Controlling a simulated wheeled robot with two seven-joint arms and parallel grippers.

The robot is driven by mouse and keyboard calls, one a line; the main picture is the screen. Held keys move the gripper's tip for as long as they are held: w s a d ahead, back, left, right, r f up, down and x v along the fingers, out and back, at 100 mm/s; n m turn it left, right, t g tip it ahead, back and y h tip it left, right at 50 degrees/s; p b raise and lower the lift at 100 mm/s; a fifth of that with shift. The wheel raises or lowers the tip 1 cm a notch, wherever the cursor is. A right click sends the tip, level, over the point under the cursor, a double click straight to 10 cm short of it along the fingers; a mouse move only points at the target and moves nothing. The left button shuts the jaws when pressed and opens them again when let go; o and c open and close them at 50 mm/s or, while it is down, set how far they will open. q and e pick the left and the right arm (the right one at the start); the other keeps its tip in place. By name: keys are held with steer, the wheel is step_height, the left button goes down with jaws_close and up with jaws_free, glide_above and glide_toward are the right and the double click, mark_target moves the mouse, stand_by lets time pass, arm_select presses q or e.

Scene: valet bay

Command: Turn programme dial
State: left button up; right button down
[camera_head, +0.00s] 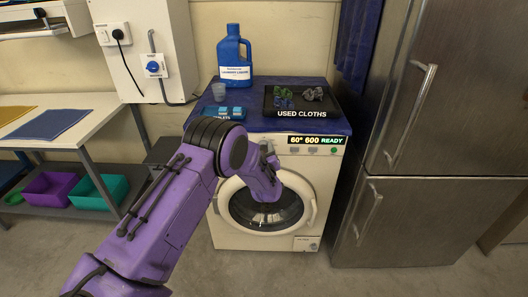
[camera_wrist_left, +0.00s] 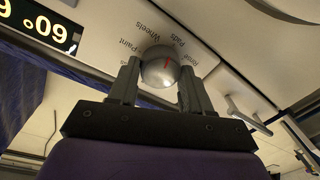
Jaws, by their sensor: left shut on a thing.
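The washing machine (camera_head: 229,230) stands under a blue-covered top with its round door shut. Its display (camera_head: 317,140) reads "60° 600 READY". In the left wrist view the programme dial (camera_wrist_left: 158,72) is a silver knob with a red mark, ringed by labels such as Paint, Wheels and Pads. My left gripper (camera_wrist_left: 158,88) is shut on the dial, one finger on each side. In the head view my left gripper (camera_head: 266,150) is at the panel and hides the dial. My right gripper is not in view.
On the top stand a blue laundry liquid jug (camera_head: 234,60), a cup (camera_head: 218,91), blue tablets (camera_head: 230,112) and a black used cloths tray (camera_head: 270,103). A steel fridge (camera_head: 425,222) stands close on the right. A bench (camera_head: 85,122) with bins is on the left.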

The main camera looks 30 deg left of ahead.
arm_select(q)
steer(key=shift+m, duration=1.1)
steer(key=o, duration=1.1)
steer(key=shift+c, duration=0.2)
steer(key=v, duration=1)
steer(key=shift+s+d+f, duration=0.15)
steer(key=shift+s+d, duration=0.05)
